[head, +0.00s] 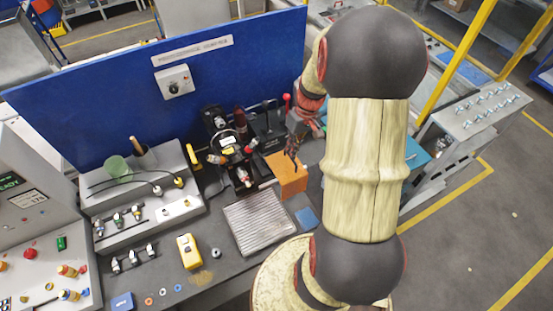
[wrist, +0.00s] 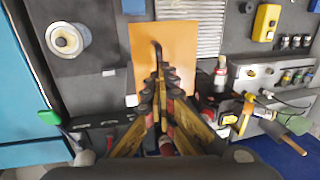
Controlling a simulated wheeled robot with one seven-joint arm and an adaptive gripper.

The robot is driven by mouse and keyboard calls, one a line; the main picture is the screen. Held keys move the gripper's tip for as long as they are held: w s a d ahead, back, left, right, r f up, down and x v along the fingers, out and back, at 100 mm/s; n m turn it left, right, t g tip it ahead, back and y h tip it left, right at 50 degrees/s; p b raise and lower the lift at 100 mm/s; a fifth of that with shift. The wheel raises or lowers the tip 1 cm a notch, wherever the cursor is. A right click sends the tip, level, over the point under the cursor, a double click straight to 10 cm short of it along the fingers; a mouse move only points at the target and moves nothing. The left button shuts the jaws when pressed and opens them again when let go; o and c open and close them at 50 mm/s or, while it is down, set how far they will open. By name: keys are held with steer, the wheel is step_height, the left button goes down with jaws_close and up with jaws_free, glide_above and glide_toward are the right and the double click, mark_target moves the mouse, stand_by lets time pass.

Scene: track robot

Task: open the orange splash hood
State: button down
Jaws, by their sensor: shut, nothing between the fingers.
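The orange splash hood (head: 289,178) is a box-like orange piece on the bench, right of the black fixture in the head view. In the wrist view the hood (wrist: 185,40) shows as a flat orange panel with a small dark curved piece (wrist: 157,46) on it, perhaps its handle. My gripper (wrist: 161,73) is shut and empty, its fingertips over the panel just below that dark piece. In the head view my gripper (head: 292,150) is at the hood's back edge. I cannot tell whether it touches the hood.
A ribbed metal tray (head: 258,222) lies in front of the hood. A black fixture (head: 238,165) with a small bottle stands close on its left. A yellow meter (head: 188,251) and several connectors lie farther left. A blue panel (head: 110,90) walls off the back.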

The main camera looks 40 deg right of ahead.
steer(key=shift+s+d+f, duration=0.2)
steer(key=shift+s+d, duration=0.1)
steer(key=shift+d, duration=0.15)
steer(key=shift+s+d+f, duration=0.15)
steer(key=shift+s+d, duration=0.1)
steer(key=shift+d, duration=0.15)
steer(key=c, duration=2.6)
jaws_free()
steer(key=o, duration=0.5)
steer(key=shift+o, duration=0.7)
steer(key=shift+w+d+r, duration=0.1)
steer(key=shift+r, duration=0.1)
steer(key=shift+w+d+r, duration=0.1)
steer(key=shift+d+r, duration=0.05)
steer(key=shift+r, duration=0.1)
step_height(320, 180, up, 11)
steer(key=d, duration=0.2)
steer(key=shift+s, duration=0.4)
